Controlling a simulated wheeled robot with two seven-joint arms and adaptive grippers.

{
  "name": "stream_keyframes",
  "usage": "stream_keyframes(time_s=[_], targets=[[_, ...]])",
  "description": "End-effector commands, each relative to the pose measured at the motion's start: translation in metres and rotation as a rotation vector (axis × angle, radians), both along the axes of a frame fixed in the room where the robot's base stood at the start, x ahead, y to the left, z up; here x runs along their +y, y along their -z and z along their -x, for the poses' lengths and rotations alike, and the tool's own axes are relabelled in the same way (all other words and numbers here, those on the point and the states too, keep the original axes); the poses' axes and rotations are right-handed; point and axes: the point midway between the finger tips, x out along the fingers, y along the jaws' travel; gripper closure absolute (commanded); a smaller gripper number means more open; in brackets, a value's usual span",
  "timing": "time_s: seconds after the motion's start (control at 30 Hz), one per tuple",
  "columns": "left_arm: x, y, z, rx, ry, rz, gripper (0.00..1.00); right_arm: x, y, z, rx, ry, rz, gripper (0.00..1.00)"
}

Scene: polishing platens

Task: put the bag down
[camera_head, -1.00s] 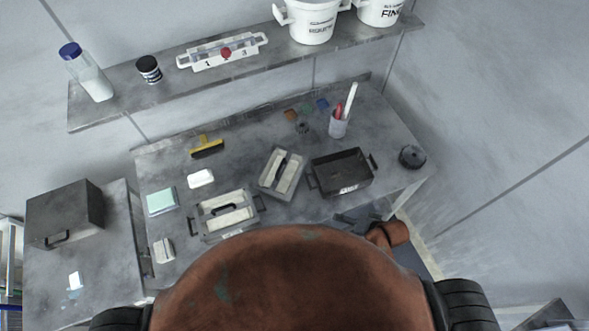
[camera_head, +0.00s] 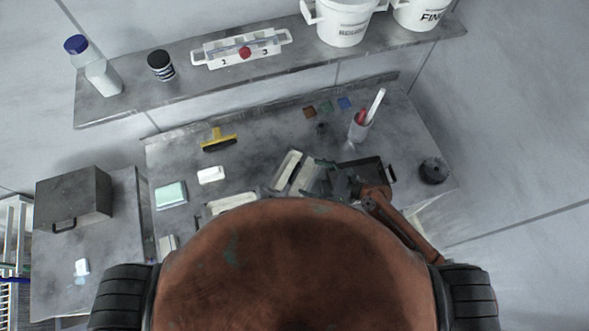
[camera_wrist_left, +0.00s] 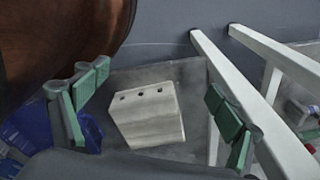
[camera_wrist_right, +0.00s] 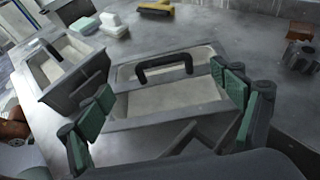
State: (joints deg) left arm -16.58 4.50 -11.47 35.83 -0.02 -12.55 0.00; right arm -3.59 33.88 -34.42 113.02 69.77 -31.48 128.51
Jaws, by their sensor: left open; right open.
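No object is plainly recognisable as a bag. A pale, box-shaped thing with three dark holes (camera_wrist_left: 148,117) shows between the fingers of my left gripper (camera_wrist_left: 155,112) in the left wrist view. It seems to be below the fingers, apart from them; whether it is the bag I cannot tell. My left gripper is open and hidden in the head view. My right gripper (camera_head: 318,179) is open over the bench. In the right wrist view its fingers (camera_wrist_right: 165,105) stand either side of a grey tray with a black handle (camera_wrist_right: 125,78), with no grip visible.
A second handled tray (camera_wrist_right: 72,68) is beside the first. A dark bin (camera_head: 372,165) and a cup of tools (camera_head: 361,128) are near my right arm. White table legs (camera_wrist_left: 265,105) stand close to my left gripper. A shelf (camera_head: 120,104) holds tubs and bottles.

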Motion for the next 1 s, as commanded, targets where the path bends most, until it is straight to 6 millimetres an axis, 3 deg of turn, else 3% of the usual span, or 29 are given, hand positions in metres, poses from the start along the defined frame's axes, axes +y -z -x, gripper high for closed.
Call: stream_keyframes(time_s=[0.33, 0.6, 0.9, 1.0], targets=[[0.001, 0.000, 0.025, 0.031, -0.006, -0.002, 0.13, 0.025, 0.012, -0.016, 0.020, 0.016, -0.017, 0.13], [0.002, -0.001, 0.018, 0.022, -0.005, -0.002, 0.13, 0.056, 0.027, -0.033, 0.020, 0.015, -0.016, 0.13], [0.001, -0.002, 0.007, 0.008, -0.002, -0.002, 0.13, 0.062, 0.030, -0.035, 0.020, 0.011, -0.015, 0.13], [0.001, -0.002, 0.008, 0.009, -0.002, -0.002, 0.13, 0.062, 0.030, -0.035, 0.021, 0.011, -0.014, 0.19]])
